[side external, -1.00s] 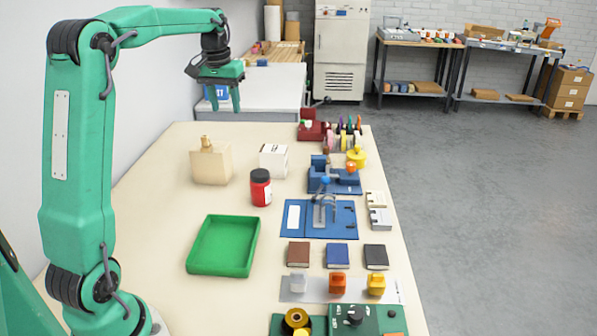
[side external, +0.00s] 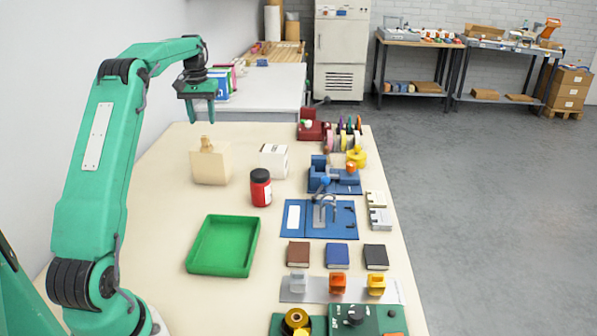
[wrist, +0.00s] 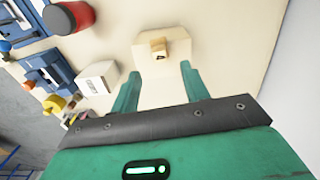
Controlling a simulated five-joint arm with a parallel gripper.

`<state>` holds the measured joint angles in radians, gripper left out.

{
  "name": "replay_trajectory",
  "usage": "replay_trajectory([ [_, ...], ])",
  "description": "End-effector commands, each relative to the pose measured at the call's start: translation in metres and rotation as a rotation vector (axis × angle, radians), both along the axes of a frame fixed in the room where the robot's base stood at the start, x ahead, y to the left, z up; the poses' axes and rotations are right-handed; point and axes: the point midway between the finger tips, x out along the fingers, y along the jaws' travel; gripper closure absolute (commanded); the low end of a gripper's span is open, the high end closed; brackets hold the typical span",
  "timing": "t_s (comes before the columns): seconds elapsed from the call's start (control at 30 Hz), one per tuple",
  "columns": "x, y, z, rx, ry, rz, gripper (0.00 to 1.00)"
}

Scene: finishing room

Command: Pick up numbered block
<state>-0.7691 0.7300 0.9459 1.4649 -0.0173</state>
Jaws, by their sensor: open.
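The numbered block (side external: 206,143) is a small tan wooden block on top of a larger beige block (side external: 210,168) at the table's far left. In the wrist view the numbered block (wrist: 158,48) shows a dark numeral that looks like a 4, and the beige block (wrist: 177,55) lies beneath it. My gripper (side external: 201,117) is open and empty, with its fingers pointing down, above and apart from the numbered block. In the wrist view my gripper (wrist: 158,72) has its fingertips spread on either side of a line toward the numbered block.
A white box (side external: 273,160) and a red jar (side external: 260,190) with a black lid stand right of the beige block. A green tray (side external: 220,247) lies nearer the camera. Blue fixtures and other items line the table's right side. The table left of the tray is clear.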

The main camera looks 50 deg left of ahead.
Motion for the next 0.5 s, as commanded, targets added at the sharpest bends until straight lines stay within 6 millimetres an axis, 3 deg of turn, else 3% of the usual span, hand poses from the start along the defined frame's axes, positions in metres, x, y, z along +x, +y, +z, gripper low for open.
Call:
replay_trajectory([
  [0.23, 0.000, -0.001, -0.020, -0.001, 0.001, -0.001, 0.55],
  [0.5, 0.000, -0.001, -0.024, -0.001, 0.001, -0.001, 0.55],
])
